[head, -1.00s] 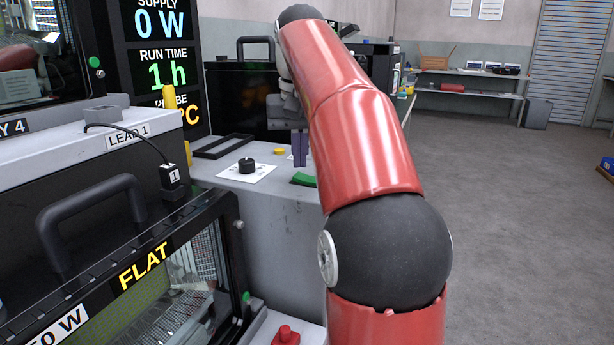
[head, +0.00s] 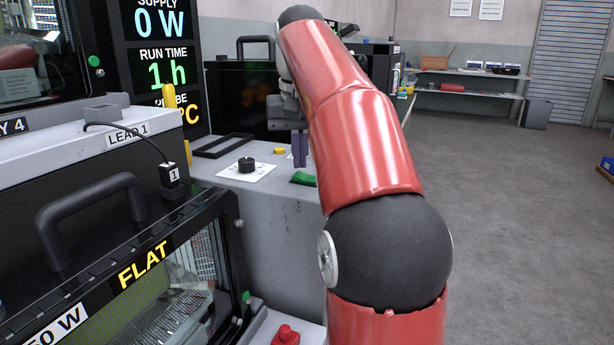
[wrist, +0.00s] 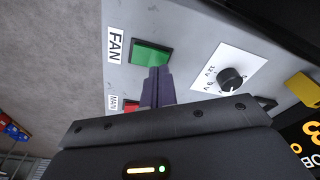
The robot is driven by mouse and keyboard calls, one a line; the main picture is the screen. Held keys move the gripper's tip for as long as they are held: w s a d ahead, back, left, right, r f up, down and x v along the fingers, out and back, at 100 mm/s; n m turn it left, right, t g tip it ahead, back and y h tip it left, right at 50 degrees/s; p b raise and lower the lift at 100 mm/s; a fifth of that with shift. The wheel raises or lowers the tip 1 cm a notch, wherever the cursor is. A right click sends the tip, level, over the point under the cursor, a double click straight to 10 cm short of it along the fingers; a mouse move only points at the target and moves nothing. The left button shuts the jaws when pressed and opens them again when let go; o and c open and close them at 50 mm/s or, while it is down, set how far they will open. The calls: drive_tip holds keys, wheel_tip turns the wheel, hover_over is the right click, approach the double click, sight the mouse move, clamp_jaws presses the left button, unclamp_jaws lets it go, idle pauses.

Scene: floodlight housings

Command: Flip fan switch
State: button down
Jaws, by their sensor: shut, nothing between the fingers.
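The fan switch (wrist: 150,56) is a green rocker in the wrist view, with the label FAN (wrist: 114,44) beside it on the grey panel. It also shows in the head view as a green block (head: 303,178) on the counter edge. My gripper (wrist: 157,70) is shut and empty, its fingertips at the green switch's lower edge in the wrist view. I cannot tell whether they touch it. In the head view my gripper (head: 300,163) points down just above the switch.
A black knob (wrist: 230,84) on a white dial card stands beside the switch. A yellow button (head: 280,150) and a black tray frame (head: 222,146) lie behind. A display tower (head: 157,60) stands at left. The floor at right is open.

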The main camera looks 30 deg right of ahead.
sight(300, 175)
drive_tip(key=shift+f+b, duration=0.5)
drive_tip(key=shift+f, duration=0.25)
drive_tip(key=shift+r, duration=0.1)
wheel_tip(300, 175, up, 5)
drive_tip(key=p, duration=0.5)
drive_tip(key=shift+p, duration=0.4)
drive_tip(key=shift+r, duration=1)
drive_tip(key=s+a+f+n+t, duration=0.2)
drive_tip(key=s+a+f, duration=0.6)
drive_tip(key=a, duration=0.1)
drive_tip(key=s+a+f+n+t, duration=0.1)
drive_tip(key=s+a+f, duration=0.1)
drive_tip(key=s+f, duration=0.4)
drive_tip(key=s+a+f+n+t, duration=0.1)
drive_tip(key=s+a+f, duration=0.1)
drive_tip(key=s+f, duration=0.4)
wheel_tip(300, 175, down, 4)
drive_tip(key=shift+a+f+y, duration=0.1)
drive_tip(key=shift+a+y, duration=0.2)
drive_tip(key=shift+a, duration=0.05)
